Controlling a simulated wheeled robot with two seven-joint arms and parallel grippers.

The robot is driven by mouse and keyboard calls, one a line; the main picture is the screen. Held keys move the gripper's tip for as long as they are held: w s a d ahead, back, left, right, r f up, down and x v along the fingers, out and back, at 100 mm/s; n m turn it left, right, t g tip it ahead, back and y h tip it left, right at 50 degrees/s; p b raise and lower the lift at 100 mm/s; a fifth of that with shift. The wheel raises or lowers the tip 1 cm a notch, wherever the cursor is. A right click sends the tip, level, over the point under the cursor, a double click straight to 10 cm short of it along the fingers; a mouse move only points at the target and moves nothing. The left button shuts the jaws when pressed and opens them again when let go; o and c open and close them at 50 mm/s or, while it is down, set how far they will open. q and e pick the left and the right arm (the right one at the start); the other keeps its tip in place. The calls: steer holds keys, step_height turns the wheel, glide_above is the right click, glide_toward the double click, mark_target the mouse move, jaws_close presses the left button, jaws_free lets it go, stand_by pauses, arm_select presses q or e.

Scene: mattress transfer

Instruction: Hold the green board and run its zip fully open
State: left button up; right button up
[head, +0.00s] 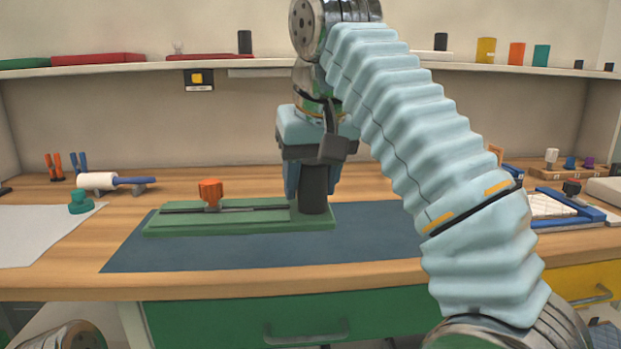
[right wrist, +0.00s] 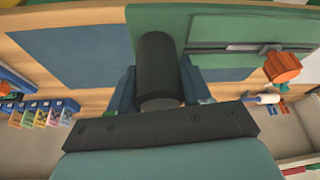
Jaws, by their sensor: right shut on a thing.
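The green board (head: 270,226) lies flat on a dark blue mat. A dark zip track (head: 250,209) runs along its length. An orange knob (head: 210,190) stands upright on the track, left of the board's middle; it also shows at the right of the right wrist view (right wrist: 282,67). A black upright post (head: 316,192) stands at the board's right end. My right gripper (head: 311,185) reaches down and is shut on this post, one blue finger on each side, as the right wrist view also shows (right wrist: 158,88). My left gripper is not in view.
The blue mat (head: 150,255) is clear left and in front of the board. A white roller with a blue handle (head: 110,181), a teal knob (head: 80,202) and a white sheet (head: 35,230) lie left. A blue-framed tray (head: 560,208) stands right. A shelf (head: 150,67) spans the back.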

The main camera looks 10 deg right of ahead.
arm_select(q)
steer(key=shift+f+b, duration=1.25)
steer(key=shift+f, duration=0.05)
arm_select(e)
steer(key=shift+f, duration=1.4)
arm_select(q)
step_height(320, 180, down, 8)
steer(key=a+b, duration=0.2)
steer(key=b, duration=0.6)
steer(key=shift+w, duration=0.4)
arm_select(e)
step_height(320, 180, down, 10)
steer(key=shift+r, duration=0.2)
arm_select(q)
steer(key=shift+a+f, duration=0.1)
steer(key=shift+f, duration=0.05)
arm_select(e)
steer(key=shift+f, duration=0.1)
steer(key=o, duration=1.4)
